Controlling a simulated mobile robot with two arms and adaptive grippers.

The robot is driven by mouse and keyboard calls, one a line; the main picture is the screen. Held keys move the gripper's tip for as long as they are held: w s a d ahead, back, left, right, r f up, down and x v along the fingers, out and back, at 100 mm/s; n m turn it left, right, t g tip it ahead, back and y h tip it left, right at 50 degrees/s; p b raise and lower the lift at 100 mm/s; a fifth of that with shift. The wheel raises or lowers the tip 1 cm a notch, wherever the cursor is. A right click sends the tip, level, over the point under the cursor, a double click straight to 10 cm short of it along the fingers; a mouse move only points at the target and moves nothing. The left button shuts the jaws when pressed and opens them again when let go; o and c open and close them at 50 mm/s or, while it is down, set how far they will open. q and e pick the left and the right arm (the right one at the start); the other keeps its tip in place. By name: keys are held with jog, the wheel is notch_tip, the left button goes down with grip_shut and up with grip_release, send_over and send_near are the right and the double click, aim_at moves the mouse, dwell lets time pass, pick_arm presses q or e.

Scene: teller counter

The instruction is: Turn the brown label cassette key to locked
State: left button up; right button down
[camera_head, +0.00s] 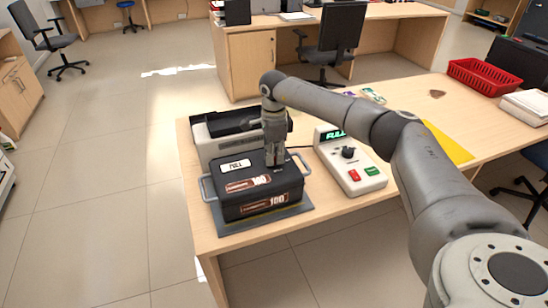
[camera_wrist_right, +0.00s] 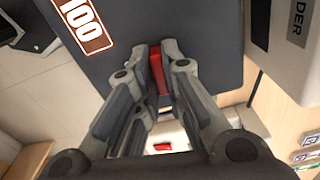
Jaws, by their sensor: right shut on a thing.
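The dark cassette (camera_head: 232,207) with brown "100" labels (camera_head: 247,183) sits on a grey mat (camera_head: 285,220) at the near left of the counter. A white tag on its top looks to read "FULL". My right gripper (camera_head: 274,166) points down at the right part of the cassette's top. In the wrist view, my right gripper (camera_wrist_right: 160,58) is shut on a narrow red piece, seemingly the key (camera_wrist_right: 156,72), standing at the cassette's top (camera_wrist_right: 125,65). The fingers hide much of it, and I cannot tell which position it points to. My left gripper is not in view.
A grey machine (camera_head: 202,150) stands right behind the cassette. To the right is a white console (camera_head: 352,178) with a lit display, a black knob, and red and green buttons. A red basket (camera_head: 484,77) and a yellow sheet (camera_head: 447,143) lie farther right.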

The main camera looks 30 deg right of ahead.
jog(key=shift+n, duration=0.6)
jog(key=c, duration=1.5)
grip_release()
jog(key=shift+c, duration=0.2)
notch_tip(320, 180, up, 12)
